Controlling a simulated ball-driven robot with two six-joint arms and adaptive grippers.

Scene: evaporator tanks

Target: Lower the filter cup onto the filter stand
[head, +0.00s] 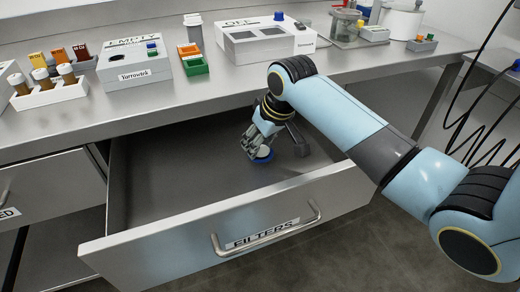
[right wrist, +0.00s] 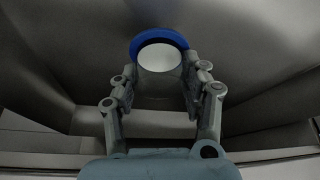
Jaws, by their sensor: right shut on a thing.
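The filter cup, with a blue rim and a pale round face, shows between the fingers in the right wrist view (right wrist: 160,57). In the head view only its blue edge (head: 263,157) shows below the fingers. My right gripper (head: 258,146) is shut on the cup and holds it inside the open drawer marked FILTERS (head: 150,238). I cannot tell whether the cup touches the drawer floor. My left gripper is not in view.
On the bench are a vial rack (head: 48,97), a box marked EMPTY (head: 135,68), a green and orange tray (head: 194,66) and a white box marked OFF (head: 262,42). The drawer walls surround my right gripper. The bench front edge overhangs the drawer's back.

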